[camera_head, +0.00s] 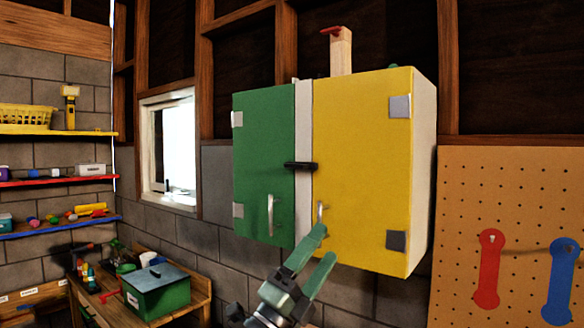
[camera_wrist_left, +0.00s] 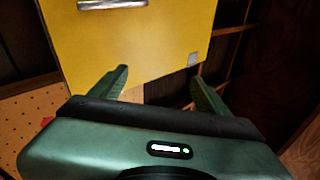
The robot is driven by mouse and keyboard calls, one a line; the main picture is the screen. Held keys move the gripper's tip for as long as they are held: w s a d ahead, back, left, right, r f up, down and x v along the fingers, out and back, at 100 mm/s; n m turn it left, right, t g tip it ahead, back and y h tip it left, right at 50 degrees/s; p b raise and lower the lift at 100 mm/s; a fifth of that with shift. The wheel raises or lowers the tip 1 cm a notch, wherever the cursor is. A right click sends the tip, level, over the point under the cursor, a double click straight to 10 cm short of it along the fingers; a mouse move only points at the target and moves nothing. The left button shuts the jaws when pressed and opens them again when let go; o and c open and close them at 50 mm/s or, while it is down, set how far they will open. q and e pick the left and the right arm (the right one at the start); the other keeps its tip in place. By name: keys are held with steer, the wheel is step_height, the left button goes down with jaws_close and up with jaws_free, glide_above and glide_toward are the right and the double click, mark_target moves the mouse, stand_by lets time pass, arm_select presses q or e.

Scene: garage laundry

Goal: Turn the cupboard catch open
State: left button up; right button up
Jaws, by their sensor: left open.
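The wall cupboard has a green left door (camera_head: 262,130) and a yellow right door (camera_head: 360,150), with a pale strip (camera_head: 303,115) between them. A black catch (camera_head: 299,166) lies level across the strip, reaching over the edges of both doors. Both doors look shut. My left gripper (camera_head: 327,243) is open and empty, below the catch near the yellow door's handle (camera_head: 320,213). In the left wrist view, its spread fingers (camera_wrist_left: 158,77) point at the yellow door (camera_wrist_left: 150,40), and the metal handle (camera_wrist_left: 112,4) shows at the top. I cannot tell whether a finger touches the door. My right gripper is out of view.
A pegboard with a red tool (camera_head: 489,270) and a blue tool (camera_head: 561,280) hangs at the right. A green box (camera_head: 157,293) stands on the bench at lower left. Shelves of small items line the left wall. A wooden block (camera_head: 341,55) stands on the cupboard.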

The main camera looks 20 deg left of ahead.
arm_select(q)
step_height(320, 180, up, 5)
steer(key=w+d+m+g+h, duration=0.1)
steer(key=d+m+g+h, duration=0.3)
steer(key=m, duration=0.5)
steer(key=m+g+y, duration=0.1)
steer(key=m+y, duration=0.3)
steer(key=y, duration=0.7)
glide_toward(293, 166)
steer(key=w+d, duration=0.1)
steer(key=p+x, duration=0.1)
steer(key=x, duration=0.1)
steer(key=p+x, duration=0.1)
steer(key=x, duration=0.1)
steer(key=p+x, duration=0.2)
steer(key=x, duration=0.1)
steer(key=shift+w+a+r, duration=0.1)
steer(key=shift+a+r, duration=0.1)
steer(key=shift+a, duration=0.05)
steer(key=shift+w+d+f+p, duration=0.15)
steer(key=shift+w+p, duration=0.15)
steer(key=shift+w, duration=0.25)
steer(key=c, duration=1.4)
